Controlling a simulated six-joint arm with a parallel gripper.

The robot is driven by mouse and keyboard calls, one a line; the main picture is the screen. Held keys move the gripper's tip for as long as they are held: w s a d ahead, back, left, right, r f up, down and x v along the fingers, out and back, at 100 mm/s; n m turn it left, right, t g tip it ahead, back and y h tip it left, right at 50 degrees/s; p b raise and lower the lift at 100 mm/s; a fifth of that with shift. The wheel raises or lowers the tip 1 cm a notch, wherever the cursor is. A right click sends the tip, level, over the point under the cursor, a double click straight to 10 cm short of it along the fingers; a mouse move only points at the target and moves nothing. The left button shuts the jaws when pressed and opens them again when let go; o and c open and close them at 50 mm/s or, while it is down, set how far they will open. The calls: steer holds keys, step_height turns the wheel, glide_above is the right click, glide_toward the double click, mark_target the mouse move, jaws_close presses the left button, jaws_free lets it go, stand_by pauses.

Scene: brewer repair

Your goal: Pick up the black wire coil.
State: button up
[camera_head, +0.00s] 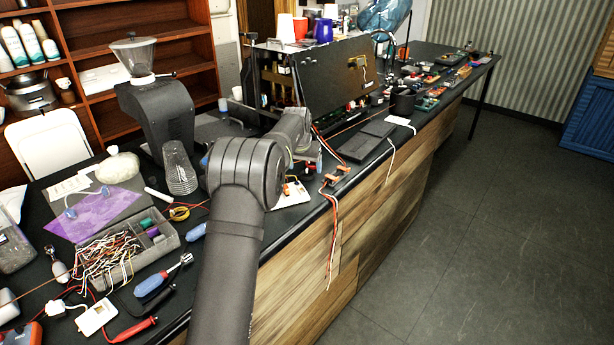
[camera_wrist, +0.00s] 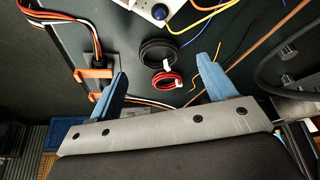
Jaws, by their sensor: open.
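The black wire coil (camera_wrist: 158,44) lies on the dark bench top in the wrist view, just beyond the fingertips and between their lines. My gripper (camera_wrist: 161,67) is open, with its two blue fingers spread wide and nothing between them in its grasp. A red wire coil (camera_wrist: 167,80) lies just nearer than the black one, also between the fingers. In the head view my arm hides most of the gripper, and I cannot make out the black coil there.
An orange clip (camera_wrist: 96,73) with red, black and white wires is left of the coils. A white board with a blue knob (camera_wrist: 158,12) and loose blue, yellow and orange wires lie beyond and right. In the head view a wire box (camera_head: 172,243) and grinder (camera_head: 160,110) stand left.

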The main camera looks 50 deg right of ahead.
mark_target(307, 174)
steer(key=x, duration=0.3)
steer(key=shift+d+f, duration=0.1)
steer(key=shift+f, duration=0.15)
steer(key=c, duration=1.1)
steer(key=shift+o, duration=0.2)
steer(key=shift+r, duration=0.1)
